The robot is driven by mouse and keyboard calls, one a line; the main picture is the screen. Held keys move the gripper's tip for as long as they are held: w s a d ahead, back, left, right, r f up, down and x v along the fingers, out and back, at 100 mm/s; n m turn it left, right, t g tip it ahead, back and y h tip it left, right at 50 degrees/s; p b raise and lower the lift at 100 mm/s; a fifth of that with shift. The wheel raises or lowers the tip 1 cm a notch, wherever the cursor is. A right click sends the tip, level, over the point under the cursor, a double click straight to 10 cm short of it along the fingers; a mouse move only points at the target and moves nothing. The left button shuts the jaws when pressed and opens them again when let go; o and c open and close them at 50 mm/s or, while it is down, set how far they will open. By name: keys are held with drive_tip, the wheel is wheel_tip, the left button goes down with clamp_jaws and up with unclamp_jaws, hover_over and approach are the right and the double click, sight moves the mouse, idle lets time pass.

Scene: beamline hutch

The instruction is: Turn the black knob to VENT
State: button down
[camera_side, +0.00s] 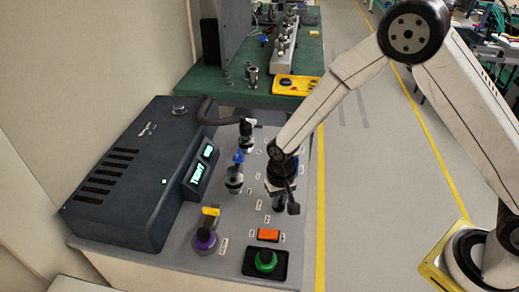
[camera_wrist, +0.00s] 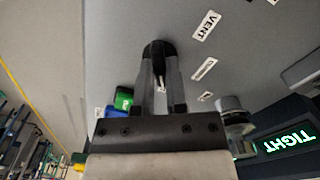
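The black knob seems to be the dark rounded shape (camera_wrist: 158,46) at my fingertips in the wrist view; the fingers hide much of it. My gripper (camera_wrist: 159,62) has its two grey fingers close together, one on each side of this shape. I cannot tell whether they press on it. In the side view my gripper (camera_side: 280,182) points down at the right part of the grey panel, where a short black bar (camera_side: 293,208) sticks out beside it. The VENT label (camera_wrist: 205,26) lies on the panel to the upper right of the fingertips in the wrist view.
A dark box with a green display (camera_side: 201,174) reading TIGHT stands left of the panel. A blue-topped valve (camera_side: 236,180), a purple knob with a yellow lever (camera_side: 206,236), an orange button (camera_side: 268,235) and a green button (camera_side: 265,260) stand nearby.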

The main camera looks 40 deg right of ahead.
drive_tip(key=shift+n, duration=0.5)
drive_tip(key=n, duration=1)
drive_tip(key=shift+n, duration=0.3)
drive_tip(key=n, duration=0.6)
drive_tip(key=shift+n, duration=0.3)
drive_tip(key=n, duration=0.5)
drive_tip(key=shift+n, duration=0.4)
drive_tip(key=c, duration=0.7)
unclamp_jaws()
drive_tip(key=shift+o, duration=0.2)
drive_tip(key=shift+r, duration=0.1)
